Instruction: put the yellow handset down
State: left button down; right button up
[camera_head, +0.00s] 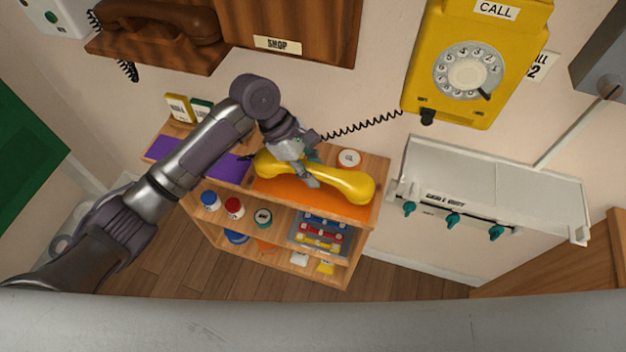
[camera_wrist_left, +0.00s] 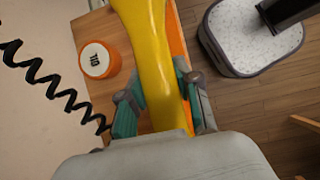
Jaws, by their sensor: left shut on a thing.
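The yellow handset (camera_head: 340,184) is over the orange mat (camera_head: 300,196) on top of the wooden shelf unit; I cannot tell whether it touches the mat. My left gripper (camera_head: 309,170) is shut around the middle of its handle. The left wrist view shows the handle of the handset (camera_wrist_left: 152,55) between the teal fingers of my left gripper (camera_wrist_left: 160,108). A black coiled cord (camera_head: 360,125) runs from near the handset up to the yellow wall phone (camera_head: 455,65). My right gripper is not in view.
A purple mat (camera_head: 220,162) lies left of the orange one. A small orange round object (camera_head: 348,158) stands behind the handset. The shelves below hold jars (camera_head: 234,207) and a tray. A white sink-like trough (camera_head: 490,190) with teal taps is at the right.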

pick_arm(q)
notch_tip(320, 180, down, 5)
jog(key=shift+r, duration=0.2)
jog(key=shift+w+f, duration=0.2)
jog(key=shift+f, duration=0.05)
jog(key=c, duration=0.8)
grip_release()
jog(key=v, duration=0.7)
jog(key=shift+r, duration=0.3)
